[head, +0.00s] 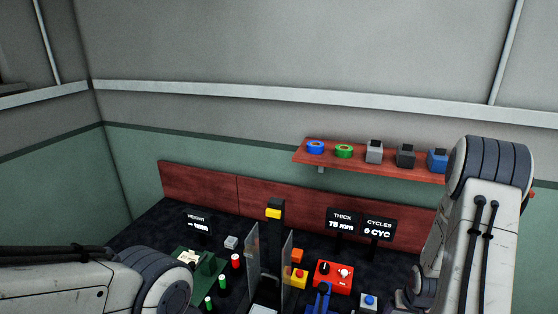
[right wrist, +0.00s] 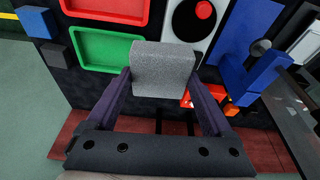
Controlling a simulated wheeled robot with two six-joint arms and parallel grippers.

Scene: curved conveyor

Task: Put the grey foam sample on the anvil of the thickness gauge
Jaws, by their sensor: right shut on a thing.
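The grey foam sample (right wrist: 164,68) is a speckled grey block between the two dark purple fingers of my right gripper (right wrist: 165,84) in the right wrist view. The gripper is shut on it, and the block appears held above the bench. A blue frame-like device, likely the thickness gauge (head: 320,298), is cut off at the bottom of the head view. A blue bracket-shaped device (right wrist: 252,72) also shows right of the foam in the right wrist view. I cannot make out the anvil clearly. My left gripper is out of view; only its arm shows at lower left.
A red box (head: 333,273) with a knob stands behind the blue device. A dark column (head: 275,235) between clear panels stands to its left. The THICK display (head: 341,222) reads 75 mm. Green (right wrist: 106,47) and red (right wrist: 110,8) trays lie near the foam.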

